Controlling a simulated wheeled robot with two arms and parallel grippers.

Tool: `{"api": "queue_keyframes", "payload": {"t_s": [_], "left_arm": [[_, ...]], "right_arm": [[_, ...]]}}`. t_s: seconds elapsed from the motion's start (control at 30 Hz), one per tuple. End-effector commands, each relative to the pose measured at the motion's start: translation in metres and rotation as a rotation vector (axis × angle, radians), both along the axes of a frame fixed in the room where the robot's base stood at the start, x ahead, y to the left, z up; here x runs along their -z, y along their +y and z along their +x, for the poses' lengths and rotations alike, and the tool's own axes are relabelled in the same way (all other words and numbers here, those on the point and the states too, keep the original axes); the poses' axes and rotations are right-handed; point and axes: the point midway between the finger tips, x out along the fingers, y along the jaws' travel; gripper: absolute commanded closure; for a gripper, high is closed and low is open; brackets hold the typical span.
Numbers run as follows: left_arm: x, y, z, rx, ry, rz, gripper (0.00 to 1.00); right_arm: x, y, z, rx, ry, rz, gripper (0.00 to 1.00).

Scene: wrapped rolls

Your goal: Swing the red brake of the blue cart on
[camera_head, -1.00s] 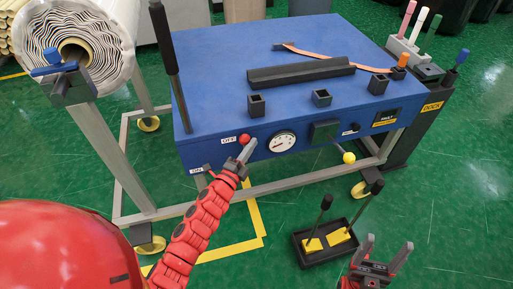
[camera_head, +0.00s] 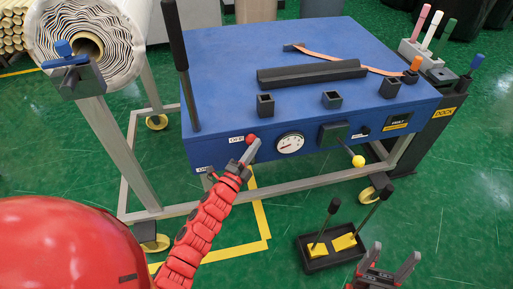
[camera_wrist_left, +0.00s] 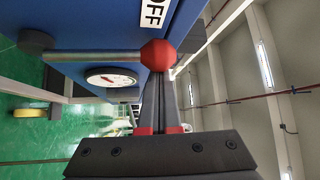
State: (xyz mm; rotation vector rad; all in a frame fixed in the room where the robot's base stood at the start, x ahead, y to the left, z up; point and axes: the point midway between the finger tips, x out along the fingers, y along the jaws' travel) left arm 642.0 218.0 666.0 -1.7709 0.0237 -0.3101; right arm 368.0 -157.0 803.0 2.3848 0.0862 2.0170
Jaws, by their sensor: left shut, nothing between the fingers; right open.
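The blue cart (camera_head: 225,95) stands in front of me. Its red brake knob (camera_head: 251,138) is on the front face, beside a label reading OFF. The left wrist view shows the red knob (camera_wrist_left: 158,55) on the end of a metal lever that runs to a dark pivot (camera_wrist_left: 37,42). My left gripper (camera_head: 254,147) is shut and empty, its tips right at the knob; in the left wrist view the closed fingers (camera_wrist_left: 163,88) end just by the ball. I cannot tell whether they touch it. My right gripper (camera_head: 393,262) is open and empty, low in front.
A gauge (camera_head: 290,143) and a yellow-knobbed lever (camera_head: 358,161) are on the cart front. A black tray (camera_head: 318,262) with two upright handles is on the floor near my right gripper. A wrapped roll (camera_head: 115,30) is at left, a dock post (camera_head: 430,125) at right.

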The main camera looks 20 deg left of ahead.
Motion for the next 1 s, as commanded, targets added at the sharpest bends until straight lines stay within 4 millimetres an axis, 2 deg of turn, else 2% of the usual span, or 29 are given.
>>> {"api": "queue_keyframes", "payload": {"t_s": [0.37, 0.7, 1.0], "left_arm": [[0.01, 0.024, -0.015, -0.005, -0.11, -0.165, 1.0], [0.025, 0.056, -0.036, -0.005, -0.293, -0.434, 1.0], [0.048, 0.079, -0.052, -0.005, -0.444, -0.665, 1.0]], "right_arm": [[0.034, 0.0, 0.0, 0.0, 0.0, 0.0, 0.28], [0.07, 0.0, 0.0, 0.0, 0.0, 0.0, 0.28], [0.094, 0.0, 0.0, 0.0, 0.0, 0.0, 0.28]]}}
